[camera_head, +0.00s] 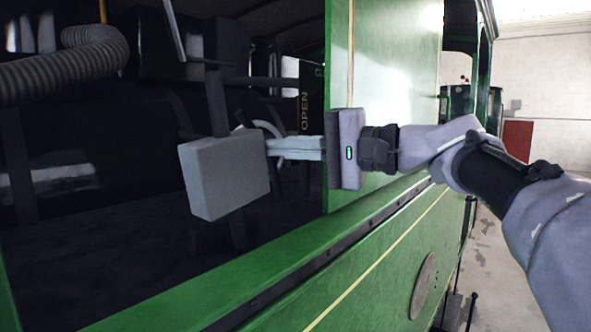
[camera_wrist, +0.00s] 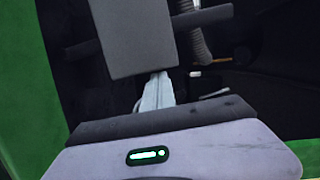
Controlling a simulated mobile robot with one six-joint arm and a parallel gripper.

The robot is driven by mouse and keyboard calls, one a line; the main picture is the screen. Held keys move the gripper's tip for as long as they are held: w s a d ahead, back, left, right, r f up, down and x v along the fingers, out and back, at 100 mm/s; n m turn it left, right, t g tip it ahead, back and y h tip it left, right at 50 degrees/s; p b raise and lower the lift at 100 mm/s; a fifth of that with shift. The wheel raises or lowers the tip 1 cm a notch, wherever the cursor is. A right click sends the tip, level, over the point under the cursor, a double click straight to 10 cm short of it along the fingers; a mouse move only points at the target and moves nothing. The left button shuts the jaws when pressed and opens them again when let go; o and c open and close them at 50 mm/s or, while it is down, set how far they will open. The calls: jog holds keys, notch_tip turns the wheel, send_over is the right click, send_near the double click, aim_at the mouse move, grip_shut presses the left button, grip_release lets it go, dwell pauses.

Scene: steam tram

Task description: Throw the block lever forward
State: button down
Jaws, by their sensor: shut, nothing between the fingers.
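The block lever shows in the head view as a pale grey block (camera_head: 225,177) in the dark opening of the tram's green side. A dark upright bar rises behind the block. In the wrist view the grey block (camera_wrist: 130,38) fills the top middle. My gripper (camera_head: 270,147) reaches in from the right, its pale fingers shut and empty. The fingertips are at the block's right edge in the head view. In the wrist view the shut fingers (camera_wrist: 157,78) end at the block's lower edge. I cannot tell whether they touch it.
A green side panel (camera_head: 383,60) stands behind my wrist, and a green sill (camera_head: 200,290) runs below the opening. A ribbed grey hose (camera_head: 62,72) is at upper left. A dark plate marked OPEN (camera_head: 305,113) is behind my fingers.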

aim_at(254, 145)
jog(key=shift+s+a+r+n+h+b, duration=0.2)
jog(key=shift+s+a+r+n+b, duration=0.05)
jog(key=shift+s+a+n+b, duration=0.55)
jog(key=shift+s+a+r+n+h+b, duration=0.25)
jog(key=shift+s+a+n+b, duration=0.3)
jog(key=shift+s, duration=0.35)
jog(key=shift+d+n, duration=0.1)
jog(key=shift+n, duration=0.15)
